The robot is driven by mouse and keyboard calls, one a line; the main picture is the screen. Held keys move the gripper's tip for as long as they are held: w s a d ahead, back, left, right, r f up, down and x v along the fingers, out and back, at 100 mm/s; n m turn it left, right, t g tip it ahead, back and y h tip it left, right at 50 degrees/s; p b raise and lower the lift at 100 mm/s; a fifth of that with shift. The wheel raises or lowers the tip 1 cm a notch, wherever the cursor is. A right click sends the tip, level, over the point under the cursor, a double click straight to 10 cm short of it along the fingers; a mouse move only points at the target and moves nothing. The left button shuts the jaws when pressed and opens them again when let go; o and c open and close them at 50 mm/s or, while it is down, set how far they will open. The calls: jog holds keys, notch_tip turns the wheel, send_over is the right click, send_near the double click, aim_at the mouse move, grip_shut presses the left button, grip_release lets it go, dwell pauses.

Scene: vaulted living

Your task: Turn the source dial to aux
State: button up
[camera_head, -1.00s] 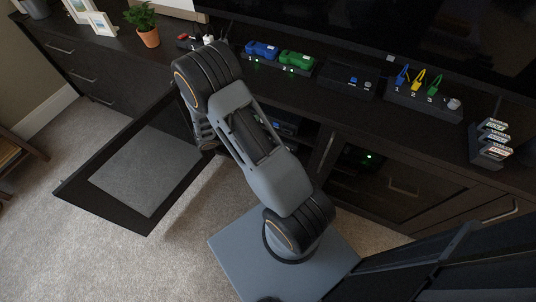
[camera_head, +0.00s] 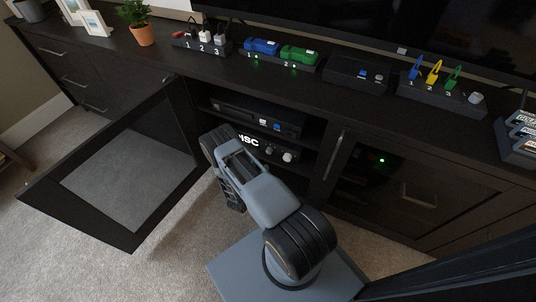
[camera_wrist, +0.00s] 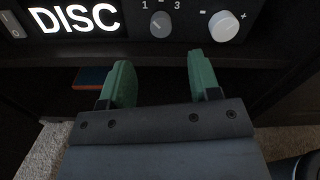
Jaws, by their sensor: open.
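A black receiver (camera_head: 267,148) sits on a shelf in the open cabinet, its display (camera_wrist: 75,18) reading DISC. In the wrist view its front has a small grey dial (camera_wrist: 160,24) marked 1 and 3, and a larger light knob (camera_wrist: 224,25) marked minus and plus. Which one is the source dial is not labelled in view, and no "aux" text shows. My gripper (camera_wrist: 158,62) is open and empty. Its green fingers point at the receiver, below the small dial and apart from it. In the head view my arm hides the fingers.
The cabinet's left door (camera_head: 130,170) stands open; the right glass door (camera_head: 385,190) is shut. Another black device (camera_head: 255,115) is on the shelf above the receiver. A reddish-orange and blue item (camera_wrist: 92,78) lies below it. Several small devices stand on the cabinet top.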

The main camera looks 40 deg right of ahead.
aim_at(268, 152)
jog(key=b+x, duration=0.2)
jog(key=x, duration=0.7)
jog(key=shift+d, duration=0.1)
jog(key=shift+w, duration=0.1)
jog(key=c, duration=0.9)
